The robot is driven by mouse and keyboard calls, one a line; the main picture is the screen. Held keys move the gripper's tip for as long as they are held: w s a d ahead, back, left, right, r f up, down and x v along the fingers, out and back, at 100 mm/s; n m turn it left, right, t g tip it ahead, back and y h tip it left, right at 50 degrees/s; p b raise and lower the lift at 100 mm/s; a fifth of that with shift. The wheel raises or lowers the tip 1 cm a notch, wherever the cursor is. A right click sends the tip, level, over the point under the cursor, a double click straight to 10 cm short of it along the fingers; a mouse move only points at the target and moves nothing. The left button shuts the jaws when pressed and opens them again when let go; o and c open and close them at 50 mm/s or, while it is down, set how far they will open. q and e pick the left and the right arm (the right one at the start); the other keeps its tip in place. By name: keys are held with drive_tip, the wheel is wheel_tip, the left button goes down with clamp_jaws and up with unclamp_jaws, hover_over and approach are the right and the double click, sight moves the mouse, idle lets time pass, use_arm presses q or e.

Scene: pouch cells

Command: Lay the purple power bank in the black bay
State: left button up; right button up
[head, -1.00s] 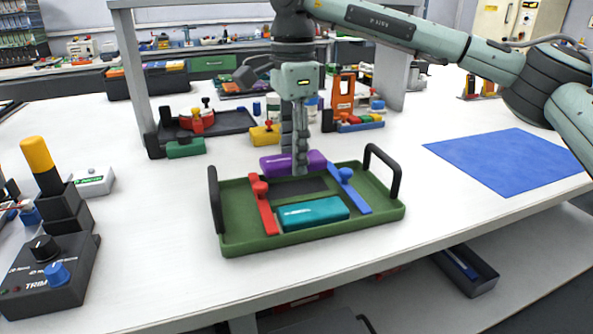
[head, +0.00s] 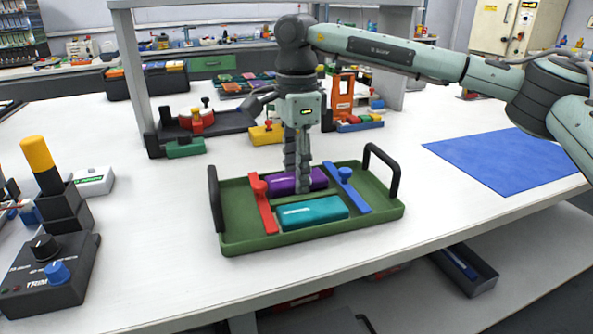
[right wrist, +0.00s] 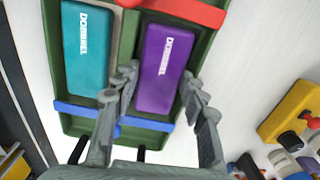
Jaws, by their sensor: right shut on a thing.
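The purple power bank (head: 285,183) is in the back part of the green tray, between the red bar (head: 263,204) and the blue bar (head: 347,189). My right gripper (head: 303,187) points down and is shut on the power bank. In the right wrist view its fingers (right wrist: 160,78) sit at the two long sides of the power bank (right wrist: 163,70). My left gripper is out of view.
A teal power bank (head: 312,212) lies in the front part of the green tray (head: 236,243), close to the purple one. Black handles (head: 396,172) stand at the tray's ends. A blue mat (head: 500,160) lies right. A trim box (head: 48,270) stands left.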

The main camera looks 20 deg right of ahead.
drive_tip(key=shift+s+f, duration=0.2)
drive_tip(key=shift+f, duration=0.65)
drive_tip(key=shift+a, duration=0.1)
drive_tip(key=o, duration=1.4)
drive_tip(key=shift+f, duration=0.1)
drive_tip(key=shift+w+f, duration=0.1)
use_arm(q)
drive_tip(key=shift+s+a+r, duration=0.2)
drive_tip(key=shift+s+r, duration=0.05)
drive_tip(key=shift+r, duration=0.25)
use_arm(e)
drive_tip(key=shift+r, duration=0.2)
